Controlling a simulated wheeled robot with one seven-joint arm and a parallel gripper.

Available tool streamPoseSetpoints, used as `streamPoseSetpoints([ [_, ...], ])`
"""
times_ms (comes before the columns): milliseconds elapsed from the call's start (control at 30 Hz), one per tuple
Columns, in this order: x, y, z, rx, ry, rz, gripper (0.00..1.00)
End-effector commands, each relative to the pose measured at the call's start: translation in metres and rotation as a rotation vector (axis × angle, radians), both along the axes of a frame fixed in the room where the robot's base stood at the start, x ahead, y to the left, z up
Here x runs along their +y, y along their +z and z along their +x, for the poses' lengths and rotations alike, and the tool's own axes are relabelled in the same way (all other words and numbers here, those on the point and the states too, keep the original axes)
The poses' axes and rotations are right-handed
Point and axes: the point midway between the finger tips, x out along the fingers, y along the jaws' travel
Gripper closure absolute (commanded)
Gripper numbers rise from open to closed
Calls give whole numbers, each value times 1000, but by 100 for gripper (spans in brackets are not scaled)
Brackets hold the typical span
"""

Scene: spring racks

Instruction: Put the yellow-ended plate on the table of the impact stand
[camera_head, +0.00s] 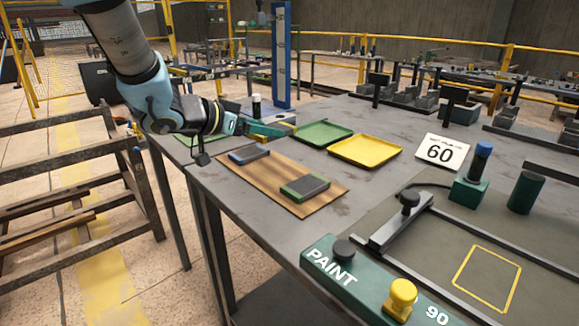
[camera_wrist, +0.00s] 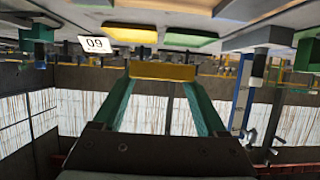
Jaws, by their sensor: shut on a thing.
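My gripper (camera_wrist: 162,80) is shut on the yellow-ended plate (camera_wrist: 162,71), whose yellow end spans the gap between the teal fingertips in the wrist view. In the head view my gripper (camera_head: 272,129) reaches in from the left, above the far left part of the bench. The impact stand (camera_head: 281,55), a tall blue column with white scale marks, rises just behind the gripper. It also shows in the wrist view (camera_wrist: 241,95), right of the fingers. The stand's table is not clearly seen behind the gripper, and I cannot tell whether the plate touches it.
A brown board (camera_head: 267,187) holds a blue-ended plate (camera_head: 249,155) and a green-ended plate (camera_head: 305,187). A green tray (camera_head: 322,135) and a yellow tray (camera_head: 365,151) lie right of the gripper. A 60 card (camera_head: 441,153) and the green paint fixture (camera_head: 365,285) are farther right.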

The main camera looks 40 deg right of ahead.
Motion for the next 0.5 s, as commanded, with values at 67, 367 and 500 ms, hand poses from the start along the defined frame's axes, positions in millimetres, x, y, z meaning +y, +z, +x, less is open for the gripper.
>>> streamPoseSetpoints([
  [67, -1, 2, 0, -1, 0, -4, 100],
  [367, -1, 2, 0, 0, -1, -4, 100],
  [500, -1, -13, 0, 3, -1, -2, 100],
])
